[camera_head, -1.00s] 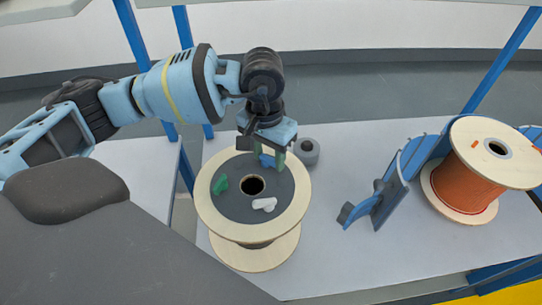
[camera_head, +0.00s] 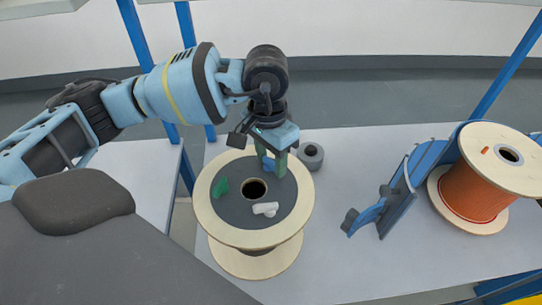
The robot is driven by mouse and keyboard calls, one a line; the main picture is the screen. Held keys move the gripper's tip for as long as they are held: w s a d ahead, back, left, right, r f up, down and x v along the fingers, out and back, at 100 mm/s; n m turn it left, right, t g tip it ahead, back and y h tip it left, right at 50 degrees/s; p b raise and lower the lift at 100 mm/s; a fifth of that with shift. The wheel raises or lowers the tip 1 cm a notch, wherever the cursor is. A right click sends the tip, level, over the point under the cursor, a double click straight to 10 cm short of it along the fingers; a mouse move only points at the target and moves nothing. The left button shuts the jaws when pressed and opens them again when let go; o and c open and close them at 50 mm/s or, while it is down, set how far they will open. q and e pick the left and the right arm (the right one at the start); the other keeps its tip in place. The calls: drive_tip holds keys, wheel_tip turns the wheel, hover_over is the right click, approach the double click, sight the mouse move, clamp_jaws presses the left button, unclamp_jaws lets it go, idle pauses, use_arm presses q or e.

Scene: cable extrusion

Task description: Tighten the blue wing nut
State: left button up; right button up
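The blue wing nut (camera_head: 268,164) is on the far side of the dark disc (camera_head: 238,208) on top of a wooden spool (camera_head: 215,228). It is mostly hidden by my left gripper (camera_head: 271,164), which comes down over it from above. The two green fingers stand on either side of the nut; whether they touch it cannot be made out. A green wing nut (camera_head: 221,187) sits at the left of the disc. A white wing nut (camera_head: 266,209) sits at the front right of it. My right gripper is not in view.
The spool stands on a grey table (camera_head: 330,265). A small grey ring (camera_head: 311,156) lies just behind it to the right. A blue stand (camera_head: 392,205) and a spool of orange cable (camera_head: 472,192) are at the right. The table between is clear.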

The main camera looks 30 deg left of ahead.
sight(269, 160)
use_arm(q)
drive_tip(key=o, duration=0.3)
drive_tip(key=shift+o, duration=0.2)
wheel_tip(269, 160, up, 6)
drive_tip(key=shift+w+a+r, duration=0.1)
drive_tip(key=shift+a+r, duration=0.05)
drive_tip(key=shift+r, duration=0.1)
drive_tip(key=shift+a+r, duration=0.1)
drive_tip(key=shift+r, duration=0.55)
drive_tip(key=shift+f, duration=0.1)
